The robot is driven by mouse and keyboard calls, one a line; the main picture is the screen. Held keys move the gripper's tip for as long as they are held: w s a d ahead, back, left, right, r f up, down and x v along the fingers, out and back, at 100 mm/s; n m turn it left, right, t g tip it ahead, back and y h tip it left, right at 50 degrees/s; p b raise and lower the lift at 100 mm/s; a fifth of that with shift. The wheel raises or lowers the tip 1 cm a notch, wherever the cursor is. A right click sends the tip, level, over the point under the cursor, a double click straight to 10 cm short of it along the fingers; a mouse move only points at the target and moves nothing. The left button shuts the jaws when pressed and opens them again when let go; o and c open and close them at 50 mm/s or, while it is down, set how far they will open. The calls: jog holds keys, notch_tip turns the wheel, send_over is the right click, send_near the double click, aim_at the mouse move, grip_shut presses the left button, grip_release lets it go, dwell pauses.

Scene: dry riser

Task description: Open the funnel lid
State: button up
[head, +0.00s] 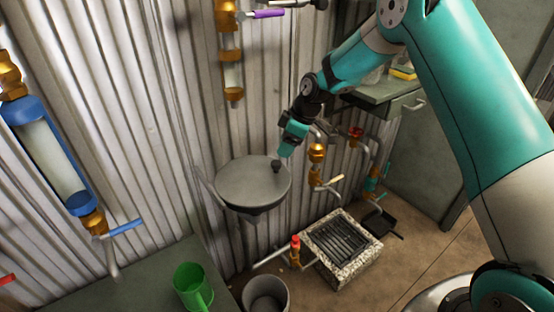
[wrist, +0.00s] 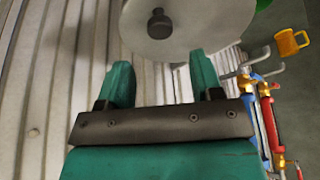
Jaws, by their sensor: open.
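The funnel lid (head: 245,188) is a round grey disc lying flat on the wall-mounted funnel (head: 250,214), closed over it. A dark knob (head: 276,166) stands on the lid near its back right edge. In the wrist view the lid (wrist: 190,22) is at the top, with its knob (wrist: 158,24) beyond the fingertips, roughly in line with the gap between them. My gripper (head: 285,153) is just above and right of the knob. In the wrist view my gripper (wrist: 161,68) has its two teal fingers apart, with nothing held between them.
Pipes with a brass valve (head: 316,153) are close to the right of my gripper. A brass fitting (head: 232,60) hangs on the corrugated wall above the funnel. A green mug (head: 190,287), a grey bucket (head: 266,293) and a stone-edged drain (head: 341,248) are lower down.

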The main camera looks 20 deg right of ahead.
aim_at(276, 162)
jog(key=x, duration=0.7)
jog(key=shift+f+p, duration=0.1)
jog(key=shift+p, duration=0.25)
